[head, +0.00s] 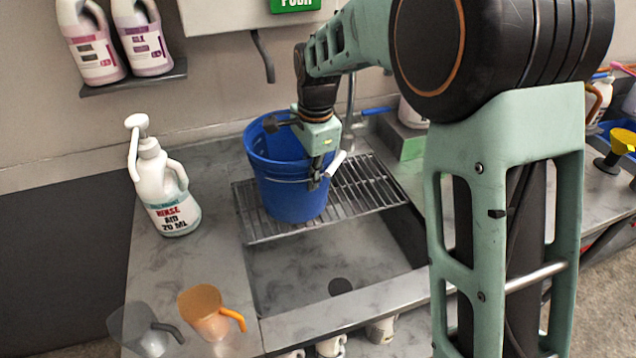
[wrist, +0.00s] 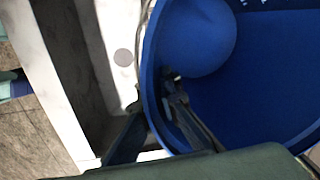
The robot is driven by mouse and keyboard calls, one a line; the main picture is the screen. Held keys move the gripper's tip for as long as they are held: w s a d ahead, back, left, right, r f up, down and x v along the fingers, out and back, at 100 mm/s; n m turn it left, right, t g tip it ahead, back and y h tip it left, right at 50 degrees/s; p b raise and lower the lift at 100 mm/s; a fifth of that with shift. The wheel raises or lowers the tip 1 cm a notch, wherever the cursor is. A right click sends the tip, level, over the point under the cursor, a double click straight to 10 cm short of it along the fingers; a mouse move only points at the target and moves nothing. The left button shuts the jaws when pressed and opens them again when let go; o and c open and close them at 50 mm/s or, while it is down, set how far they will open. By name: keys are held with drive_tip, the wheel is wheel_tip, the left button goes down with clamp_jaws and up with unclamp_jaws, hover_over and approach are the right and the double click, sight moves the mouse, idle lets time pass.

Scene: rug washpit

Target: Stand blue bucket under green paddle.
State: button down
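The blue bucket (head: 290,190) stands upright on a wire rack at the back of the sink. Its white handle grip (head: 335,164) hangs on the right side. The green paddle (head: 295,4), lettered "PUSH", is on a pale wall box at the top edge, cut off by the frame. My gripper (head: 320,172) points down at the bucket's right rim. In the wrist view, my gripper's fingers (wrist: 156,92) straddle the rim of the bucket (wrist: 260,75), one inside and one outside. Whether they press on the wall cannot be told.
A dark curved spout (head: 263,55) hangs below the wall box, behind the bucket. A rinse-aid pump bottle (head: 168,195) stands left of the rack (head: 365,185). An orange jug (head: 205,312) and a clear jug (head: 145,332) are at front left. The sink basin (head: 320,265) is empty.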

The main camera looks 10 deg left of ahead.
drive_tip(key=shift+f, duration=0.1)
drive_tip(key=shift+f, duration=0.15)
drive_tip(key=c, duration=2.2)
unclamp_jaws()
drive_tip(key=shift+o, duration=0.2)
wheel_tip(320, 180, up, 12)
drive_tip(key=s, duration=0.1)
drive_tip(key=shift+d+r, duration=0.2)
drive_tip(key=shift+d, duration=0.15)
drive_tip(key=shift+f, duration=0.1)
